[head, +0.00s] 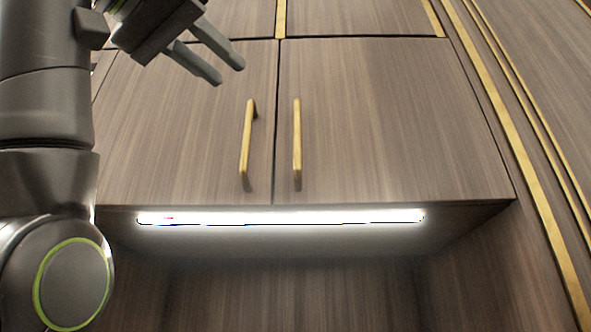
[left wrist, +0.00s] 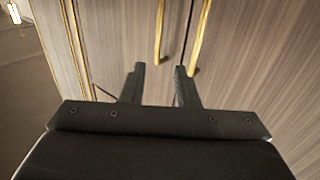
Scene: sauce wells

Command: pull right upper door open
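The right upper door (head: 390,110) is a brown wood-grain panel that looks shut, with a vertical gold bar handle (head: 297,145) near its left edge. The left upper door (head: 185,130) beside it also looks shut and has its own gold handle (head: 247,140). My left gripper (head: 231,74) is open and empty, up and left of both handles in the head view, touching neither. In the left wrist view its two fingers (left wrist: 158,69) stand apart, with two gold handles beyond them; which handle is which is not certain there. My right gripper is out of view.
A bright light strip (head: 280,217) runs under the cabinet above an open recess (head: 290,290). Tall panels with gold trim (head: 520,150) stand at the right. More cabinet fronts (head: 350,18) sit above the doors. Space before the right door looks clear.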

